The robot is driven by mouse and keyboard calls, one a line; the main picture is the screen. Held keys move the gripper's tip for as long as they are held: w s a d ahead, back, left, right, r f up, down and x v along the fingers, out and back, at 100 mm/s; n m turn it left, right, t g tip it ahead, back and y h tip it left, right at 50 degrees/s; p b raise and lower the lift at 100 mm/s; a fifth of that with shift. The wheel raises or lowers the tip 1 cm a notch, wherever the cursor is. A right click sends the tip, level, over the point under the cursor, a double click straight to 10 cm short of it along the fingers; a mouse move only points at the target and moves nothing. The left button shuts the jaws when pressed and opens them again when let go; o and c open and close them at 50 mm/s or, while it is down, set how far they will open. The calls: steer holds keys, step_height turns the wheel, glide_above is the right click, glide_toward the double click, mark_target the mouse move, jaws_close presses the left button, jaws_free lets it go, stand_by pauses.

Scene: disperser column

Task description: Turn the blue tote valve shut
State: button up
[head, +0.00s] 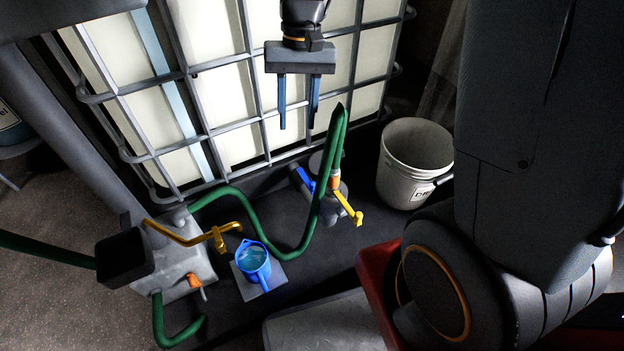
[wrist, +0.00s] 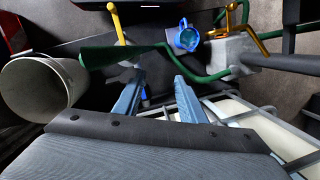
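The blue valve handle (head: 304,178) sits low at the front of the caged white tote (head: 215,100), beside a grey valve body and a yellow lever (head: 347,206). A small blue part, probably that handle, shows between my fingers in the wrist view (wrist: 145,94), partly hidden. My gripper (head: 298,128) points down in front of the tote cage, above the valve and apart from it. Its two blue fingers are spread with nothing between them. The wrist view also shows my gripper (wrist: 160,78) open.
A green hose (head: 309,215) rises beside the valve, close to my fingers. A white bucket (head: 415,160) stands to the right. A blue jug (head: 253,260) stands on a plate at front left, near a yellow pipe (head: 190,237). A red bin edge (head: 375,290) lies at front right.

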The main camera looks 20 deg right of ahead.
steer(key=w+d+f+m+g+y+b, duration=0.1)
steer(key=w+d+f+m+b, duration=0.2)
steer(key=f, duration=0.5)
steer(key=w+d+f+b, duration=0.1)
steer(key=w+d+f, duration=0.1)
steer(key=w+f, duration=0.4)
steer(key=m+b, duration=0.2)
glide_toward(313, 182)
steer(key=f, duration=0.2)
steer(key=shift+g, duration=0.4)
steer(key=b+x, duration=0.2)
steer(key=x, duration=0.5)
steer(key=shift+s+a+b, duration=0.1)
steer(key=shift+a+b, duration=0.1)
steer(key=shift+b, duration=0.2)
jaws_close()
